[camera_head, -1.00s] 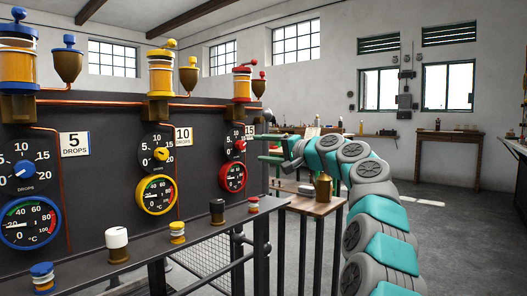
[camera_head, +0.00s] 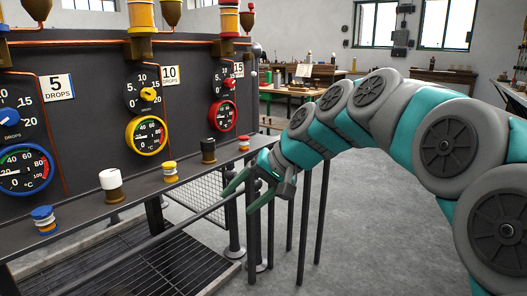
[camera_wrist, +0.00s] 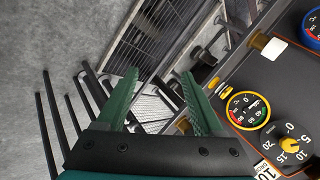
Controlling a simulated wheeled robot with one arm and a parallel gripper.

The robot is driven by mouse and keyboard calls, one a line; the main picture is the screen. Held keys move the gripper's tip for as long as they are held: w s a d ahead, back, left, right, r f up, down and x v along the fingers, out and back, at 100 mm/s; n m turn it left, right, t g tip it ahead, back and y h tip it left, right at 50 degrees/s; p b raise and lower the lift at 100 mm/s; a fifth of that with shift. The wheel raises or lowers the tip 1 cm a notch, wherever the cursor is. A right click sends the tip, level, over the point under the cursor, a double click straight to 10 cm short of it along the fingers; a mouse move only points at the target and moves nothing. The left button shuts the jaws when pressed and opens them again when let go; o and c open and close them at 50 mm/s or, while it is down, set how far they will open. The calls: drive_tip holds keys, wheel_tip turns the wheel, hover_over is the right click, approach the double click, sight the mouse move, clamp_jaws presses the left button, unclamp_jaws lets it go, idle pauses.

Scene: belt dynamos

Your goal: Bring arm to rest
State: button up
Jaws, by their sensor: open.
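My arm curves in from the right side of the head view in teal and grey links and reaches left. My gripper (camera_head: 236,202) is at its end, tilted down and left, in front of the ledge and rail of the dark gauge panel (camera_head: 95,95). Its two green fingers are apart with nothing between them. In the wrist view the open fingers (camera_wrist: 160,75) point toward the floor grating, with the panel's gauges to the right.
A ledge with several knobs, including a white one (camera_head: 111,182) and a black one (camera_head: 208,150), runs under the panel near my gripper. Dark upright posts (camera_head: 304,215) stand beneath the arm. A floor grating (camera_head: 150,255) lies at lower left. Grey floor (camera_head: 375,225) is open.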

drive_tip(key=s+d+f+g+h, duration=0.1)
drive_tip(key=s+d+f+h, duration=0.1)
drive_tip(key=s+d+f, duration=0.4)
drive_tip(key=s+d+f+g+h+p, duration=0.1)
drive_tip(key=s+d+f, duration=0.6)
drive_tip(key=s, duration=0.8)
drive_tip(key=s+d+f+g+h, duration=0.3)
drive_tip(key=s+d+f, duration=0.3)
drive_tip(key=s, duration=0.5)
drive_tip(key=shift+s+d+f+h+p, duration=0.2)
drive_tip(key=shift+s+h+p, duration=0.15)
drive_tip(key=shift+h, duration=0.55)
